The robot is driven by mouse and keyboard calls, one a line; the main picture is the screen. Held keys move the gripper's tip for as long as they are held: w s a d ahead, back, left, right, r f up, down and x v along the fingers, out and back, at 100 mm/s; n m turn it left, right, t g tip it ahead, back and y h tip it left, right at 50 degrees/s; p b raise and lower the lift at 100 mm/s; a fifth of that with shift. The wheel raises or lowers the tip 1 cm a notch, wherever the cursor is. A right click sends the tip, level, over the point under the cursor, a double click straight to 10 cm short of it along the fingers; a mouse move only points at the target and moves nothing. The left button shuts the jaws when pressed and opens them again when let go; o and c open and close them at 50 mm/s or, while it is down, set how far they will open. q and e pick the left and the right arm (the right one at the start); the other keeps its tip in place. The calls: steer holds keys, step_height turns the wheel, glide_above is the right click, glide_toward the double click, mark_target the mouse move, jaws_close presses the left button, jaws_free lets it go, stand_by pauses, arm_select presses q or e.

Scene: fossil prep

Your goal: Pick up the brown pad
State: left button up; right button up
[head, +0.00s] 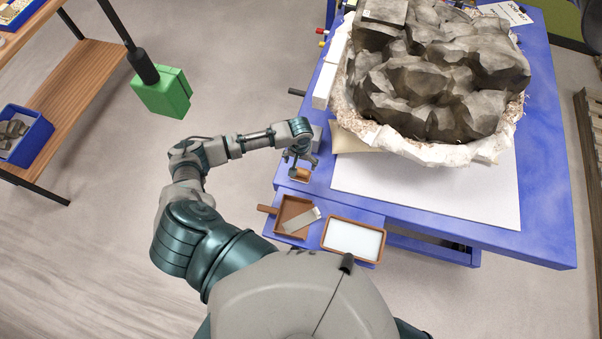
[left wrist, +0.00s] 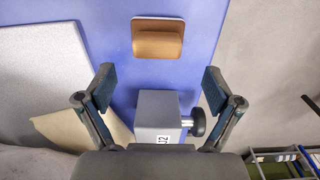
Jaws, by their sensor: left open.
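The brown pad (left wrist: 158,40) lies on the blue table, in the upper middle of the left wrist view, with a thin pale edge around its base. In the head view the brown pad (head: 301,174) shows small, just below my left gripper (head: 300,160). In the left wrist view my left gripper (left wrist: 160,88) is open, its two fingers spread wide. The pad is ahead of the fingertips and between their lines, apart from both. Nothing is held. My right gripper is not in view.
A grey block with a black knob (left wrist: 160,115) stands between my left fingers. A brown tray with a metal piece (head: 283,226) and a white-filled tray (head: 329,240) are at the near edge. A large rock in a plaster jacket (head: 470,150) fills the right. A tan sheet (left wrist: 72,128) lies beside.

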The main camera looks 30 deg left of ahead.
mark_target(301, 169)
arm_select(q)
steer(key=f, duration=0.5)
steer(key=shift+s+d+f, duration=0.2)
steer(key=shift+f, duration=0.05)
steer(key=c, duration=1.3)
